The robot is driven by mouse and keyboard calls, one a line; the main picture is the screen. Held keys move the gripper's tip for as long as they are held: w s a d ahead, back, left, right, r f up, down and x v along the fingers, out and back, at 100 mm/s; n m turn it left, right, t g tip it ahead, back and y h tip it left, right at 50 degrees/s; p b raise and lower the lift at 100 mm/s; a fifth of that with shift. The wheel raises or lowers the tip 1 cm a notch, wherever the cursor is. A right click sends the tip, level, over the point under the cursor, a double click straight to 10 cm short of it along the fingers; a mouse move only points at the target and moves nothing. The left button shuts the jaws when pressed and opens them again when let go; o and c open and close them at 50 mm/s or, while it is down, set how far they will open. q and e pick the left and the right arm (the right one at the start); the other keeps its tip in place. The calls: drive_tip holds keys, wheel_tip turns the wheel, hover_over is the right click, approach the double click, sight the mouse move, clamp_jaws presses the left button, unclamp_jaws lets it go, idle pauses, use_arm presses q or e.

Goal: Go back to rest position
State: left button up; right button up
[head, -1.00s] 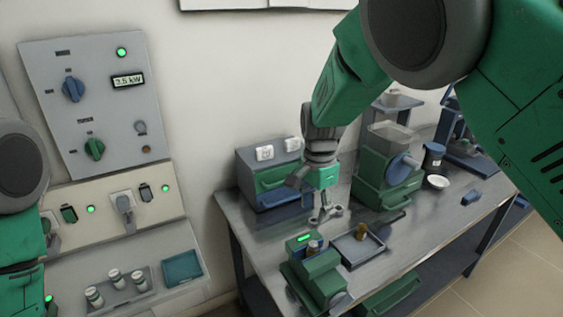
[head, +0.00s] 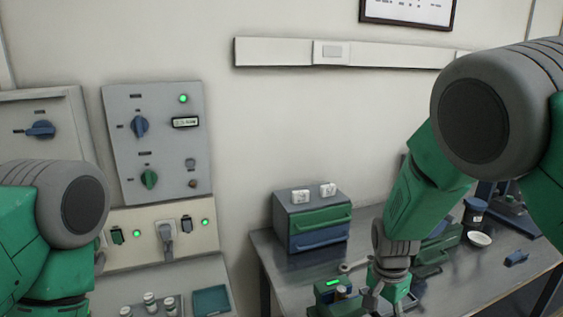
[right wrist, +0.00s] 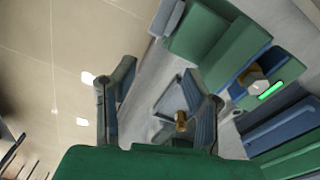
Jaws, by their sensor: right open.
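My right gripper (head: 376,302) points down over the front of the metal bench (head: 445,290), just right of a small green device (head: 328,292) with a lit green strip. Its fingers are cut off by the lower edge of the head view. In the right wrist view the right gripper (right wrist: 160,85) is open, fingers spread. A small brass cylinder (right wrist: 181,121) appears by the inner side of one finger, over a tray (right wrist: 172,92); I cannot tell whether it touches. My left arm (head: 60,215) shows at the left edge; its gripper is out of view.
A green and blue drawer cabinet (head: 312,220) stands at the bench's back. A white bowl (head: 480,239) and a blue item (head: 516,258) lie to the right. Control panels (head: 158,165) and a teal tray (head: 211,300) are on the left.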

drive_tip(key=s+d+f+n, duration=0.35)
drive_tip(key=s+f, duration=0.35)
drive_tip(key=s, duration=0.3)
drive_tip(key=s+d+f+n, duration=0.3)
drive_tip(key=s+d+f, duration=0.3)
drive_tip(key=s, duration=0.4)
drive_tip(key=s+a+n, duration=0.1)
drive_tip(key=s+n, duration=0.3)
drive_tip(key=s, duration=1.1)
use_arm(q)
wheel_tip(320, 180, down, 13)
drive_tip(key=b, duration=1.2)
drive_tip(key=shift+s+r+b, duration=0.15)
drive_tip(key=shift+b, duration=0.25)
use_arm(e)
wheel_tip(320, 180, down, 13)
drive_tip(key=w+a+n, duration=0.1)
drive_tip(key=w+a, duration=0.1)
drive_tip(key=shift+w+t+y, duration=0.25)
drive_tip(key=shift+t+y, duration=0.05)
use_arm(q)
drive_tip(key=shift+d+r, duration=0.1)
drive_tip(key=shift+d, duration=0.3)
use_arm(e)
drive_tip(key=shift+w+d, duration=0.1)
drive_tip(key=shift+d, duration=0.15)
drive_tip(key=shift+a, duration=0.1)
